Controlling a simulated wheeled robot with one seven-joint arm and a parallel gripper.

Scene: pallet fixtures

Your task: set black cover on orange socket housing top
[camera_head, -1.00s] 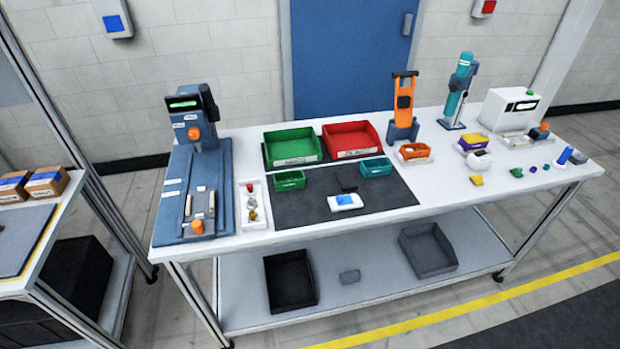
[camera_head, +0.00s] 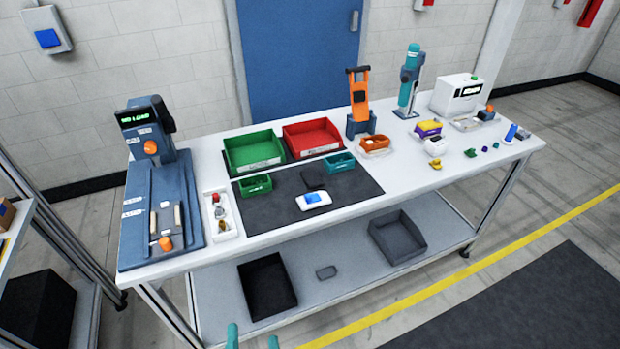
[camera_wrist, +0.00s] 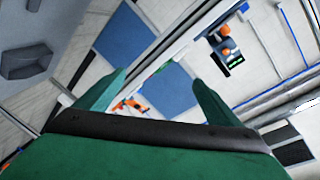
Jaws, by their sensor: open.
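A small flat black piece (camera_head: 314,177), which looks like the black cover, lies on the dark mat (camera_head: 265,214) behind a white device with a blue screen. A small orange open-topped block (camera_head: 375,142), which may be the orange socket housing, sits on a white base right of the mat. Its details are too small to read. My gripper (camera_head: 253,340) shows only as two teal fingertips at the bottom edge, in front of the table and well apart from both pieces. In the wrist view my gripper (camera_wrist: 158,78) is open and empty.
Green (camera_head: 253,151) and red (camera_head: 312,138) bins stand behind the mat; small green (camera_head: 257,185) and teal (camera_head: 340,161) bins stand on it. An orange tool on a stand (camera_head: 358,100) rises behind the orange block.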

